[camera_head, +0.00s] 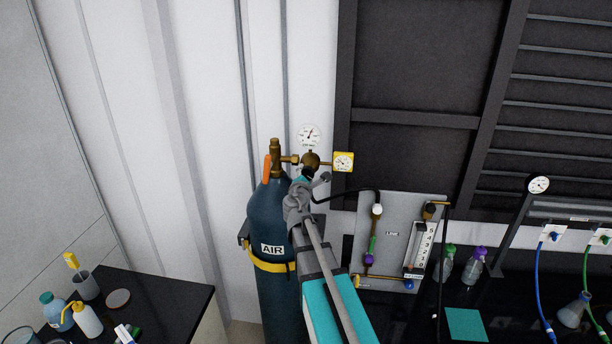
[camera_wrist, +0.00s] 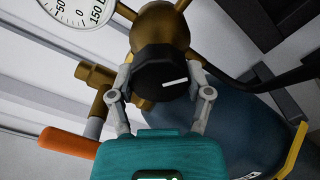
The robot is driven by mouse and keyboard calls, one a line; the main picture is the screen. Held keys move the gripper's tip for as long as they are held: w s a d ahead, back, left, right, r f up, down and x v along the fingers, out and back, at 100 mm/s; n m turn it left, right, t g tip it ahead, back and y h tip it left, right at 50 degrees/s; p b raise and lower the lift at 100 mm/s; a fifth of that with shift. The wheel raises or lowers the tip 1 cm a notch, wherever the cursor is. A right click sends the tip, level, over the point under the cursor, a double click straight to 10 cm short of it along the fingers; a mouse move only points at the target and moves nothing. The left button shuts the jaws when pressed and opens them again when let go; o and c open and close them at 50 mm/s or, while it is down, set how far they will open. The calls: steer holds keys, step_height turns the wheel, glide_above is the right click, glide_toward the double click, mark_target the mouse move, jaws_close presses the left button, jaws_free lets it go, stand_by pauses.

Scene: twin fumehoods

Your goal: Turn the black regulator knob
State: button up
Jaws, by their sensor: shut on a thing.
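The black regulator knob (camera_wrist: 163,73) with a white pointer line shows in the wrist view, on the front of the brass regulator (camera_wrist: 160,32). My gripper (camera_wrist: 160,82) is shut on the knob, one finger on each side of it. The white line on the knob points to the right, nearly level in that view. In the head view the brass regulator (camera_head: 311,160) sits at the top of the dark blue air cylinder (camera_head: 271,220). My gripper (camera_head: 314,184) reaches up to it there, and my arm hides most of the knob.
A white round gauge (camera_head: 308,135) and a yellow-framed gauge (camera_head: 343,161) sit close to the regulator. An orange handle (camera_head: 267,168) is at its left. A black hose runs right to a grey panel (camera_head: 375,265). A yellow strap (camera_head: 268,265) rings the cylinder.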

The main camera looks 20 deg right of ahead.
steer(key=m, duration=0.7)
steer(key=shift+r, duration=0.1)
steer(key=m, duration=0.7)
steer(key=shift+r, duration=0.1)
stand_by(0.3)
steer(key=o, duration=1.1)
steer(key=shift+o, duration=0.2)
steer(key=v, duration=1.2)
